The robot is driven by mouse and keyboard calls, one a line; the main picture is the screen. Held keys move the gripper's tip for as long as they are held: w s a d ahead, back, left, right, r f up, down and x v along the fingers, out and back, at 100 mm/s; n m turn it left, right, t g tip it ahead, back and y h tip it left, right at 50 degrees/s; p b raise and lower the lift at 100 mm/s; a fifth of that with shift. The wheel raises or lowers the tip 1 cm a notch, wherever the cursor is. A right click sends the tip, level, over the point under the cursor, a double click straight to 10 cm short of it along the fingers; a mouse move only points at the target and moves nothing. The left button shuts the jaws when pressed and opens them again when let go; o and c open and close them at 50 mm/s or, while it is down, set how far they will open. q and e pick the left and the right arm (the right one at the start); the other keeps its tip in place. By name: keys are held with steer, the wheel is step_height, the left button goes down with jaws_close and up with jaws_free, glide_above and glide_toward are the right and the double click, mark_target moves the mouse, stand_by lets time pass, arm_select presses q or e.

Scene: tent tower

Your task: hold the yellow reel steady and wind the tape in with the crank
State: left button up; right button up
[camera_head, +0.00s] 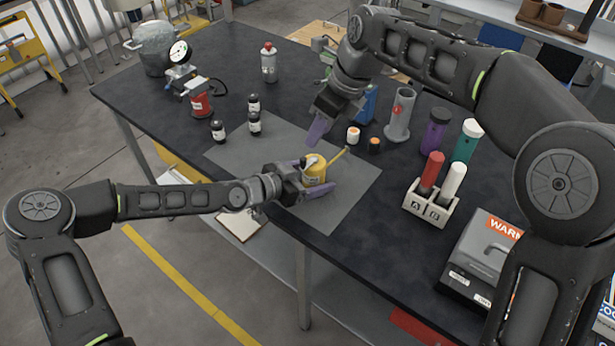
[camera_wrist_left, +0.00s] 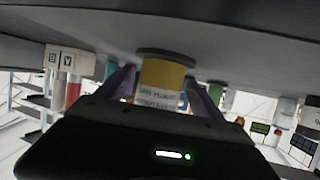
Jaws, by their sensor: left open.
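The yellow reel (camera_head: 316,171) stands on the grey mat (camera_head: 350,193) near the front table edge. A thin yellow bar (camera_head: 339,157) sticks out from its top toward the upper right; I cannot tell surely if it is the crank. My left gripper (camera_head: 312,180) is open, with its purple fingers on either side of the reel. The left wrist view, upside down, shows the labelled yellow reel (camera_wrist_left: 160,82) between the fingers; whether they touch is unclear. My right gripper (camera_head: 318,128) hangs above the mat, behind the reel and apart from it. Its finger gap is not clear.
Two small capped jars (camera_head: 353,136) stand right of the right gripper. A grey cylinder holder (camera_head: 398,118), a white rack (camera_head: 430,208) and a warning-labelled box (camera_head: 480,258) are further right. The mat's front right is clear.

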arm_select(q)
jaws_close()
stand_by(0.8)
